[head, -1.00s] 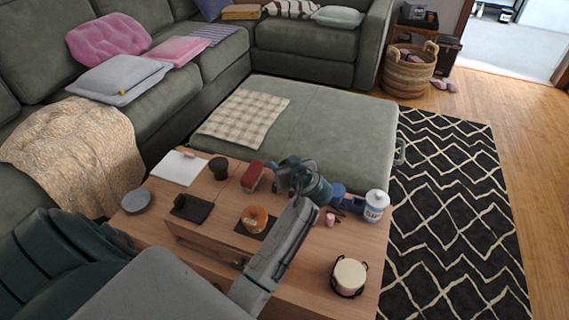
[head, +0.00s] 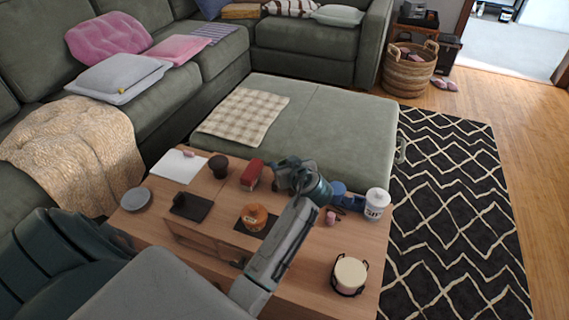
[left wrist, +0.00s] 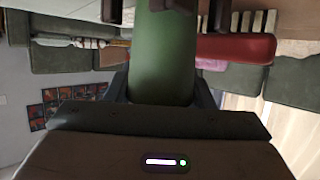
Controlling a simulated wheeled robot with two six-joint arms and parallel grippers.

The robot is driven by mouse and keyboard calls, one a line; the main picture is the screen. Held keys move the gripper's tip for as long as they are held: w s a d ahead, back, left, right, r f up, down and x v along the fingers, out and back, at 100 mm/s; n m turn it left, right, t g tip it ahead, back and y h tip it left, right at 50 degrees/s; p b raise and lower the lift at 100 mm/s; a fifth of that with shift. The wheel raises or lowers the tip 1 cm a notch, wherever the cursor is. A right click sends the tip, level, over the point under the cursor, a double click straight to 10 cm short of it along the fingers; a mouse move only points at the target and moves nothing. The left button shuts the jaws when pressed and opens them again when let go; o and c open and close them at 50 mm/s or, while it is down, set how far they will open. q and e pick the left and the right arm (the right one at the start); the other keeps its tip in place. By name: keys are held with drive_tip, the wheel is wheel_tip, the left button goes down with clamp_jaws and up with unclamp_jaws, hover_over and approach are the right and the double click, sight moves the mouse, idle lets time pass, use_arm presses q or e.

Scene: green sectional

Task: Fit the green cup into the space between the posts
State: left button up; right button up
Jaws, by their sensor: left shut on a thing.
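In the left wrist view the green cup (left wrist: 162,60) stands out from between my left gripper's dark fingers, which are shut on it. In the head view my left gripper (head: 286,166) is over the far part of the wooden table, near a red block (head: 252,175). The cup is not clear there, hidden by the gripper. I cannot pick out the posts for certain in the head view. Short dark upright pieces (left wrist: 113,12) show at the top of the left wrist view, beside the cup; I cannot tell whether they touch it. My right gripper is not in view.
The wooden table (head: 310,285) also holds a dark cup (head: 218,167), white paper (head: 178,166), a grey plate (head: 136,200), an orange round thing (head: 254,216) on a dark mat, a white canister (head: 377,204) and a cream candle (head: 350,274) in a black holder. A green ottoman (head: 335,125) stands behind.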

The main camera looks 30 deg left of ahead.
use_arm(q)
drive_tip(key=shift+f, duration=0.25)
drive_tip(key=o, duration=1)
drive_tip(key=shift+o, duration=0.2)
wheel_tip(320, 180, up, 8)
drive_tip(key=p, duration=0.5)
drive_tip(key=shift+p, duration=0.35)
idle(0.3)
